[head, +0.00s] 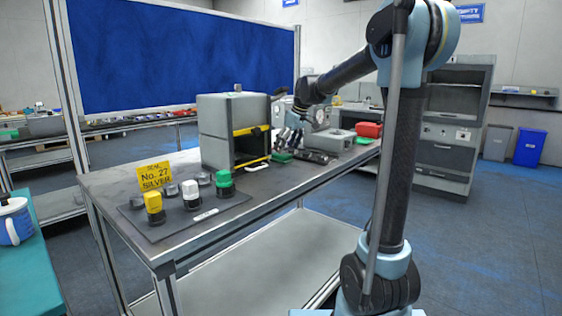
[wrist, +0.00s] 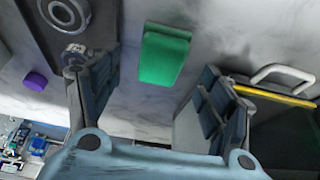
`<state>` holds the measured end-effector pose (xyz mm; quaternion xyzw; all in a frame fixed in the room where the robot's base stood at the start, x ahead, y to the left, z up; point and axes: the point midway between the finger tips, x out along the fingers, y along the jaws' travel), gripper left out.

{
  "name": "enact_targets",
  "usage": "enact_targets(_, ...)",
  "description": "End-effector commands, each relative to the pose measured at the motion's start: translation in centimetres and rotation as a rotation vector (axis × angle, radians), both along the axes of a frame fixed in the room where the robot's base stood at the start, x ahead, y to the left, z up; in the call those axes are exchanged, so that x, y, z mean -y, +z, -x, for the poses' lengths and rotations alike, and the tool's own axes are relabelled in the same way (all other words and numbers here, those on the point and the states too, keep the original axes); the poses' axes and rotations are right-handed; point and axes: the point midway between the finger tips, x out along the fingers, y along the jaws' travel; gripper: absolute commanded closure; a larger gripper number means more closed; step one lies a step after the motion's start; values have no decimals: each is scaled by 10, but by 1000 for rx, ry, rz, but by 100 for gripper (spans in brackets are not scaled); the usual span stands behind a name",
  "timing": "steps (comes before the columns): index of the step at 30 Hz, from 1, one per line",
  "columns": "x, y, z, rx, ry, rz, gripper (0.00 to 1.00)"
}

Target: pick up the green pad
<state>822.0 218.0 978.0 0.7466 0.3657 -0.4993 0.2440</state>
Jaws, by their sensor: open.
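The green pad (wrist: 163,55) is a small block with rounded edges, lying on the pale marbled tabletop in the wrist view. In the head view the green pad (head: 281,157) shows small beside the grey box, just below my gripper (head: 288,138). In the wrist view my gripper (wrist: 155,90) is open, one finger to each side. The pad appears beyond the gap between the fingertips, nearer the left finger. Nothing is held. The height of the fingertips above the table is hard to tell.
A grey box (head: 219,130) with a yellow-edged opening and a white handle (wrist: 283,74) stands close by. A dark device (head: 319,157), a grey case (head: 334,140) and a red container (head: 369,130) lie to the right. Capped black pieces and a yellow sign (head: 153,177) occupy the near left.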

Motion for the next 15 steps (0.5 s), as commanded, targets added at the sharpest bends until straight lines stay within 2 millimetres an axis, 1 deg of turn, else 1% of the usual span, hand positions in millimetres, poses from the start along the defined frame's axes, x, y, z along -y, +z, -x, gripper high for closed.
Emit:
enact_targets(3,-5,-16,-4,0,1,0,27)
enact_targets(7,-10,-30,-8,0,1,0,27)
enact_targets(11,-12,-38,-9,0,0,0,27)
enact_targets(15,-13,-39,-9,0,0,0,27)
